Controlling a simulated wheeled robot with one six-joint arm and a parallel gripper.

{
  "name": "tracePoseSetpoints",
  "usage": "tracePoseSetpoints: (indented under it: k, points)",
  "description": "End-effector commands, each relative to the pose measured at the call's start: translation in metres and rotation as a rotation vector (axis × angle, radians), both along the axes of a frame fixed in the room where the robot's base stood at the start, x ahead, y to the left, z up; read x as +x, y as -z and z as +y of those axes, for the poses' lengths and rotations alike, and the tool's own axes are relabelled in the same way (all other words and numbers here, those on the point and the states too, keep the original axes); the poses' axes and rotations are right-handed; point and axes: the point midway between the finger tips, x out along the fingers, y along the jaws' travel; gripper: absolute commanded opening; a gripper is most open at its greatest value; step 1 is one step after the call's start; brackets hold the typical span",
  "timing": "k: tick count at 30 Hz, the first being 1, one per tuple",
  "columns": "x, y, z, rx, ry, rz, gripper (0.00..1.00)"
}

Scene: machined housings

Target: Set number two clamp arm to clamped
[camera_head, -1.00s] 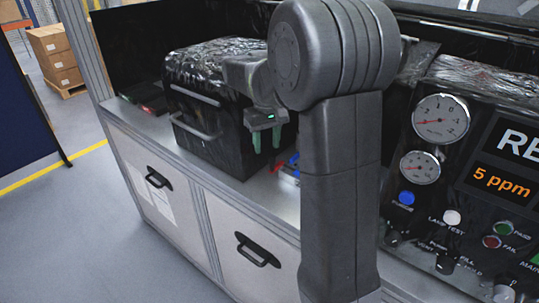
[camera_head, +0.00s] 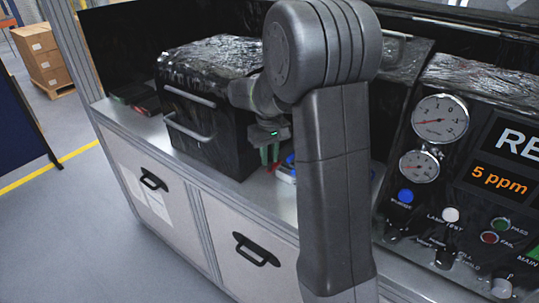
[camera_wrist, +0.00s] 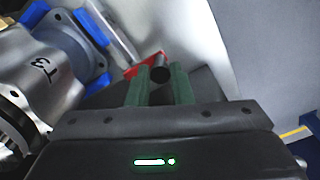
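My gripper (camera_wrist: 160,84) has two green fingers, apart, pointing at a red clamp arm (camera_wrist: 148,62) in the wrist view. The arm's round black end (camera_wrist: 160,74) shows in the gap between the fingers; I cannot tell whether they touch it. No number is readable on the arm. A grey machined housing (camera_wrist: 58,62) marked "T3" lies at the left, with blue parts (camera_wrist: 92,27) around its flange. In the head view my gripper (camera_head: 270,153) is low over the bench, beside the black case; my arm hides most of the fixture.
A black case (camera_head: 205,130) with handles stands left of my gripper on the metal bench (camera_head: 190,153). A panel with gauges (camera_head: 440,118), buttons and a display (camera_head: 500,180) stands at the right. A pale sloping surface (camera_wrist: 190,40) is close by in the wrist view.

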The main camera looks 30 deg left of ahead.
Motion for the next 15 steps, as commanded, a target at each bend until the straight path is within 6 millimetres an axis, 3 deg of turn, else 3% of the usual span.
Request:
tracePoseSetpoints:
  k: [8,15]
  points:
    - [0.0002,-0.0004,-0.0019,0.0,-0.038,-0.001,0.0]
    - [0.0005,-0.0005,-0.0089,0.001,-0.175,-0.002,0.0]
